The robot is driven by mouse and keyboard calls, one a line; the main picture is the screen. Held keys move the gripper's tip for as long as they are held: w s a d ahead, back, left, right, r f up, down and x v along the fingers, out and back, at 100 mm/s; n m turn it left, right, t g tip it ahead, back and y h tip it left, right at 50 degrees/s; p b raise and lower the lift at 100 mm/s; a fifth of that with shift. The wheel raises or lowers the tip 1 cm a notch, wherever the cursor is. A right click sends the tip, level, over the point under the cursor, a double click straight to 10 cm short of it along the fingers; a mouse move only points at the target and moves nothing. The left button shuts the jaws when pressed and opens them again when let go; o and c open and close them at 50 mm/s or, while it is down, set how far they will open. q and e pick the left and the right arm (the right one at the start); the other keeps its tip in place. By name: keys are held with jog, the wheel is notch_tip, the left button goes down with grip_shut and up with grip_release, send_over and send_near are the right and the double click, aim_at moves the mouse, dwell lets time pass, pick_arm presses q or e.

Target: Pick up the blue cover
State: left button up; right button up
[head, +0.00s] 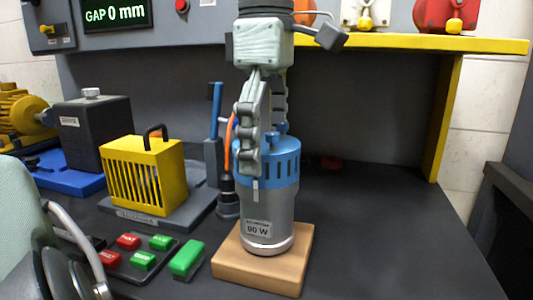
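The blue cover (285,165) is a slotted cap with a small knob, on top of an upright grey motor (268,214) labelled 90 W. The motor stands on a wooden block (262,264). One finger overlaps the cover's front left side. The other finger is farther back and its tip is hidden behind the cover. I cannot tell whether the fingers press on the cover or stand slightly apart from it.
A yellow slotted box (145,178) and an upright blue-handled tool (215,125) stand to the left. A panel of red and green buttons (140,255) and a green block (187,260) lie front left. A yellow-edged shelf (440,45) crosses behind.

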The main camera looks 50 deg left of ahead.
pick_arm(q)
jog(key=c, duration=1.1)
jog(key=shift+c, duration=0.2)
jog(key=shift+r, duration=0.1)
jog(key=shift+r, duration=0.5)
jog(key=r, duration=0.3)
jog(key=shift+s+a+r, duration=0.3)
jog(key=s+a+r, duration=0.6)
jog(key=s+a, duration=0.1)
jog(key=a, duration=0.1)
jog(key=shift+s+p, duration=0.15)
jog(key=shift+p, duration=0.25)
pick_arm(e)
jog(key=shift+s+f, duration=0.2)
jog(key=shift+f, duration=0.8)
